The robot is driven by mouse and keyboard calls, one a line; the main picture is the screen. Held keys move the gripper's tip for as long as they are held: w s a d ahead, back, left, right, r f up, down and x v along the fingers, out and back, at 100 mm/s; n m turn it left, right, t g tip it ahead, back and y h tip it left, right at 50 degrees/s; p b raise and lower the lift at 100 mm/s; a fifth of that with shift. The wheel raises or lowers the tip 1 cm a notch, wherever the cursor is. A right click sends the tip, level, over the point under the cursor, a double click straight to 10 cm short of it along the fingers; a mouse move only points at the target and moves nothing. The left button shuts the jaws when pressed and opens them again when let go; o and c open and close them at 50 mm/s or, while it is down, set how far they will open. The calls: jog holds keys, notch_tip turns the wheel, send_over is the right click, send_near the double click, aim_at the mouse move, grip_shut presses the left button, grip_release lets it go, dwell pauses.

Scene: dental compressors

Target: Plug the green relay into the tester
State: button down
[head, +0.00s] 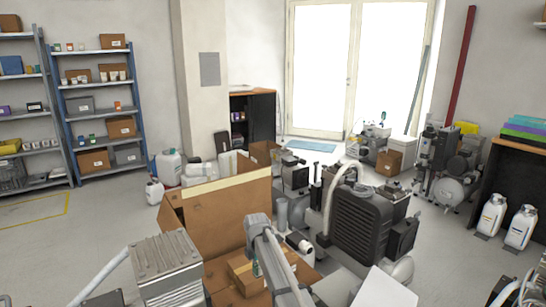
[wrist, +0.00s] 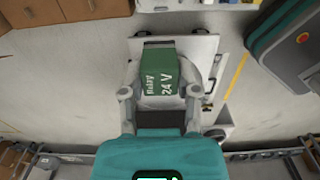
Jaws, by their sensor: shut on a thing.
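The green relay (wrist: 161,78) is a dark green block with white "Relay 24 V" lettering, shown in the middle of the wrist view. My gripper (wrist: 160,100) is shut on it, with one grey finger on its left side and one on its right. The relay's far end shows a dark grey face, and its near end is partly hidden by the gripper. I cannot make out the tester for certain in either view. The relay and the gripper's fingers cannot be made out in the head view.
In the head view, an open cardboard box (head: 222,212) and compressors (head: 360,222) crowd the middle. Shelves (head: 98,105) stand at the left, and a dark cabinet (head: 518,178) at the right. Open floor (head: 100,218) lies at the left. A pale wheeled platform (wrist: 203,48) shows beyond the relay.

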notch_tip(320, 180, up, 22)
jog(key=p, duration=2.1)
dwell(0.6)
jog(key=shift+d, duration=0.15)
